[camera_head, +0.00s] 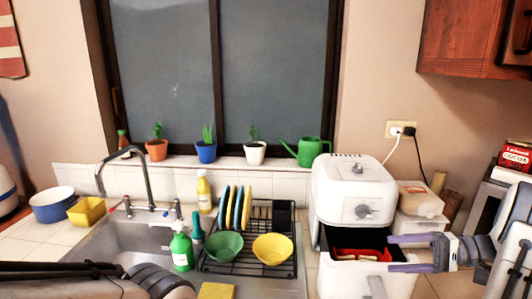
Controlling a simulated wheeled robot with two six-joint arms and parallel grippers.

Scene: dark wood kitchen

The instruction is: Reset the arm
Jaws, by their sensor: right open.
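My right gripper (392,254) comes in from the right, in front of the white air fryer (340,193). Its two purple-grey fingers are apart, with nothing visible between them. The fingers overlap the right side of the fryer's pulled-out drawer (345,282) in the picture; I cannot tell whether they touch it. Something red and yellow (362,254) lies inside the drawer. My left arm shows only as dark links along the bottom left edge; its gripper is not visible.
A sink (125,238) with a tall faucet (147,180) is left of centre. A dish rack (243,262) holds plates, a green bowl (224,246) and a yellow bowl (273,249). Bottles stand beside it. A wooden cabinet (470,40) hangs upper right.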

